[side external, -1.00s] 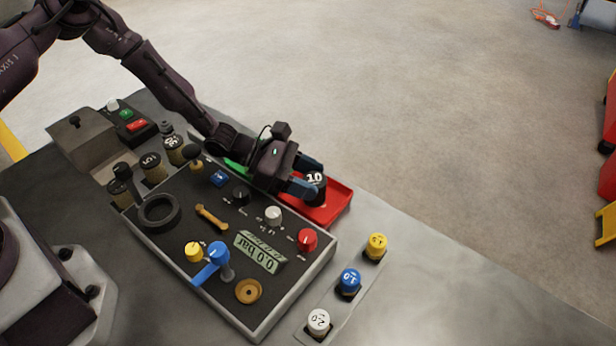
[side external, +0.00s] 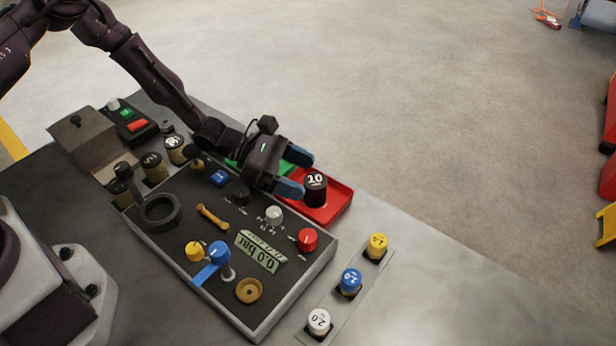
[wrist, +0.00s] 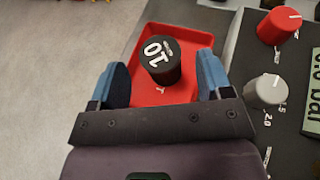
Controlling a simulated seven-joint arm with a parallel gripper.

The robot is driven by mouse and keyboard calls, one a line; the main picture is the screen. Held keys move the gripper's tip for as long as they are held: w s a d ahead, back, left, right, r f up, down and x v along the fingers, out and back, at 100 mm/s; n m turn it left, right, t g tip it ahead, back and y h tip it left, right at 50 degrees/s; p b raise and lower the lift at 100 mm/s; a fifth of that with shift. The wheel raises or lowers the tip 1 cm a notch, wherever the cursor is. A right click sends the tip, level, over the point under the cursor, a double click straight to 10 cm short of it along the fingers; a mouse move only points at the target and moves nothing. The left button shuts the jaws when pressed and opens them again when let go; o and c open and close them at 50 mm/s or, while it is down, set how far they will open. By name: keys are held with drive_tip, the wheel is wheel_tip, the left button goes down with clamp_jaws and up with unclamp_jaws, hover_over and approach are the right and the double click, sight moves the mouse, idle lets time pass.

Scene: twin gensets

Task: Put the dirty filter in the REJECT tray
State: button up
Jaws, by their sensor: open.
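A black cylindrical filter (side external: 315,187) marked "10" on its white-lettered top stands upright in the red tray (side external: 338,203). In the wrist view the filter (wrist: 160,62) stands inside the red tray (wrist: 180,95), apart from both fingers. My gripper (side external: 297,173) is open and empty, just left of the filter, its blue fingertips pointing at it. In the wrist view my gripper (wrist: 162,82) has one finger on each side, with the filter ahead between them. No lettering on the tray is readable.
A green tray (side external: 290,155) lies behind my gripper. The control panel (side external: 225,240) with knobs, a wrench (side external: 212,216) and a gauge display stands in front. Yellow (side external: 377,245), blue (side external: 349,282) and white (side external: 319,321) capped cylinders stand in a rack at right.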

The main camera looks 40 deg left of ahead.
drive_tip(key=v, duration=0.5)
drive_tip(key=shift+r, duration=0.1)
drive_tip(key=s+a+r+m+g+y, duration=0.1)
drive_tip(key=s+r+m+g+y, duration=0.15)
drive_tip(key=s+r+m, duration=0.4)
drive_tip(key=s+a+r+m+g+y, duration=0.1)
drive_tip(key=s+r+m+g+y, duration=0.15)
drive_tip(key=r+m, duration=0.65)
drive_tip(key=s+a+r+m+t+y, duration=0.4)
drive_tip(key=s+a+r+m+y, duration=0.3)
drive_tip(key=s+r, duration=0.6)
drive_tip(key=s+a, duration=0.1)
drive_tip(key=a, duration=0.1)
drive_tip(key=shift+s+a+t, duration=0.3)
drive_tip(key=shift+a+t, duration=0.05)
drive_tip(key=shift+t, duration=0.05)
